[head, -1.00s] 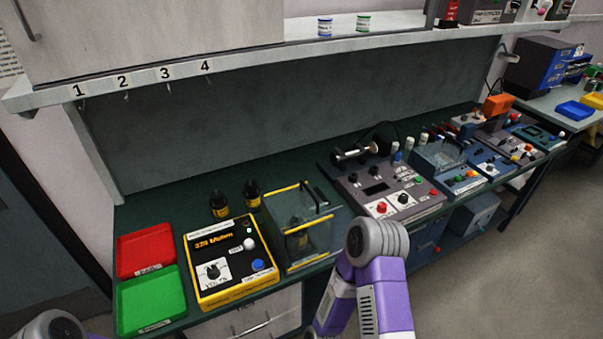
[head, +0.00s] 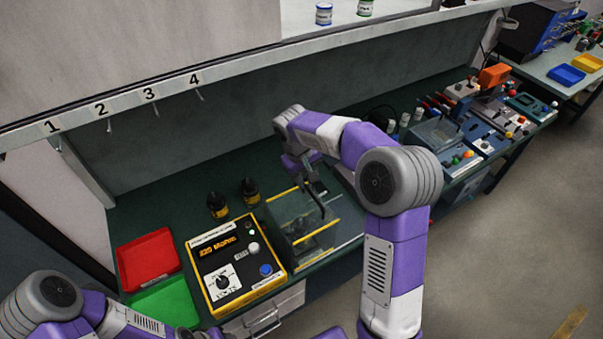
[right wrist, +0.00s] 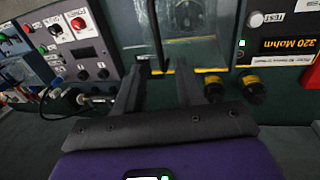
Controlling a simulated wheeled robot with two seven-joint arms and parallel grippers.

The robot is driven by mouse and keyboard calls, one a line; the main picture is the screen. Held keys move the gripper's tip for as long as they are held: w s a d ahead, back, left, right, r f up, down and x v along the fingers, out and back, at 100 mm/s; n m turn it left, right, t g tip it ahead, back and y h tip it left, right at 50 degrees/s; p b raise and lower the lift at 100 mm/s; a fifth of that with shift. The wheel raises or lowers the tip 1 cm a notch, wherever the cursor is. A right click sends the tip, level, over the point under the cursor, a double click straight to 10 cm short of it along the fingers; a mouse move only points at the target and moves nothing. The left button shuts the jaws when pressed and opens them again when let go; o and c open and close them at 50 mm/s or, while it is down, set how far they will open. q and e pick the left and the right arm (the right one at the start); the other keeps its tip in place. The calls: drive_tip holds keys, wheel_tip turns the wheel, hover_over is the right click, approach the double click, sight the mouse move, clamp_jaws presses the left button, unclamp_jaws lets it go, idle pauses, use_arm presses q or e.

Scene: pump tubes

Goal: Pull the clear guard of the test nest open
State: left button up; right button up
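The test nest's clear guard (head: 290,232) is a see-through box with yellow edge strips, right of the yellow tester. It looks closed, with a dark part inside. Its dark bar handle (head: 312,203) also shows in the right wrist view (right wrist: 156,35). My right gripper (head: 316,187) is above the back of the guard, near the handle. Contact cannot be told. My left arm is at the lower left, its gripper out of view.
A yellow tester (head: 238,262) stands left of the nest, with two black bottles (head: 233,198) behind it. Red (head: 147,262) and green (head: 165,303) trays lie farther left. More instruments (head: 470,135) crowd the bench at the right.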

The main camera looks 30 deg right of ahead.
sight(314, 196)
drive_tip(key=f, duration=0.2)
drive_tip(key=d+f, duration=0.1)
drive_tip(key=f, duration=0.1)
drive_tip(key=s+f, duration=0.1)
drive_tip(key=shift+d+f, duration=0.25)
drive_tip(key=shift+f, duration=0.15)
drive_tip(key=shift+s+f, duration=0.15)
drive_tip(key=shift+f, duration=0.2)
drive_tip(key=shift+c, duration=0.3)
clamp_jaws()
drive_tip(key=shift+d, duration=0.1)
